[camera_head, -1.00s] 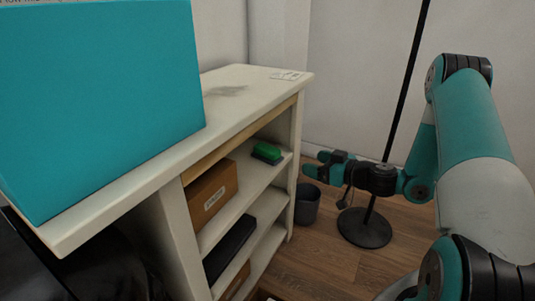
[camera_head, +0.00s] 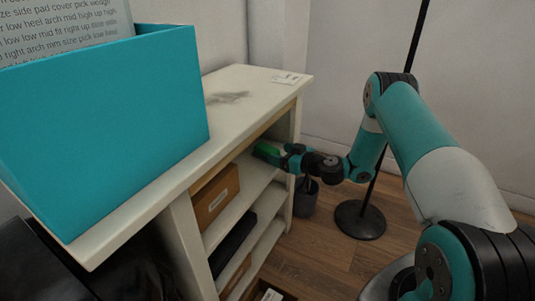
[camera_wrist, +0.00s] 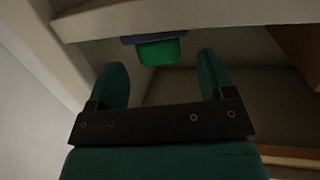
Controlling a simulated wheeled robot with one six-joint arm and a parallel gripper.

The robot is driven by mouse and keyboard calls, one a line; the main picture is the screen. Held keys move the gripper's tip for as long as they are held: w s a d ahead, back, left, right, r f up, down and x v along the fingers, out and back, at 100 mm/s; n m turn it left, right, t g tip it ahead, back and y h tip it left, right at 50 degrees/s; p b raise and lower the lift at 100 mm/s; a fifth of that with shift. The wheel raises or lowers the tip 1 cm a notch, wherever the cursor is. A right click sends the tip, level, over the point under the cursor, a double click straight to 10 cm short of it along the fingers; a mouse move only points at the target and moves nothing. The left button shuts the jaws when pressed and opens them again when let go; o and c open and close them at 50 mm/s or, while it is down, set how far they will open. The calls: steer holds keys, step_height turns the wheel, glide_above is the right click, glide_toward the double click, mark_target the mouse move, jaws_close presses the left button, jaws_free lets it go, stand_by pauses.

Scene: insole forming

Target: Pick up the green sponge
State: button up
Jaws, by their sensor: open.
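The green sponge (camera_head: 267,152) lies on the upper shelf of the white shelf unit, near its right end. My gripper (camera_head: 284,153) is at the shelf's open front, right by the sponge, and covers part of it in the head view. In the wrist view the green sponge (camera_wrist: 158,52) shows ahead, with a dark blue strip along its upper edge. It sits between the lines of the two fingers, beyond their tips. My gripper (camera_wrist: 162,68) is open and empty, its fingers on either side of the gap.
The white shelf unit (camera_head: 262,83) has a cardboard box (camera_head: 215,196) on the same shelf, left of the sponge. A large teal box (camera_head: 110,140) stands on top. A grey bin (camera_head: 305,198) and a round stand base (camera_head: 360,221) are on the floor at right.

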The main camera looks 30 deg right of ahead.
mark_target(267, 152)
steer(key=b+x, duration=0.1)
steer(key=x, duration=0.4)
steer(key=shift+s, duration=0.1)
steer(key=c, duration=1)
